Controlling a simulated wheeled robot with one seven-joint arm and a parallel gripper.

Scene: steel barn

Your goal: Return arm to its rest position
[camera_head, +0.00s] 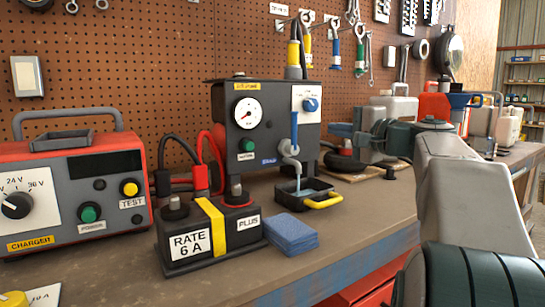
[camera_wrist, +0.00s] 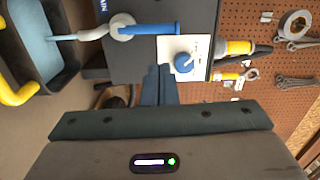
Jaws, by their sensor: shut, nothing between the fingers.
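My arm (camera_head: 462,200) reaches in from the right of the head view, over the workbench. My gripper (camera_head: 338,130) is at its far end, with the fingers pointing left, close to the right side of the black gauge box (camera_head: 228,142) in the picture. In the wrist view my gripper (camera_wrist: 158,70) has its two dark blue fingers side by side, shut and empty. Beyond them is the box's pale panel with a blue knob (camera_wrist: 184,64). Any gap between fingertips and box is hard to judge.
A black tray with a yellow handle (camera_head: 322,201) sits below the box's blue lever (camera_head: 294,130). A battery (camera_head: 210,232), blue cloths (camera_head: 290,235) and a red charger (camera_head: 76,190) stand to the left. Tools hang on the pegboard (camera_head: 150,60) behind. The bench's front middle (camera_head: 345,225) is bare.

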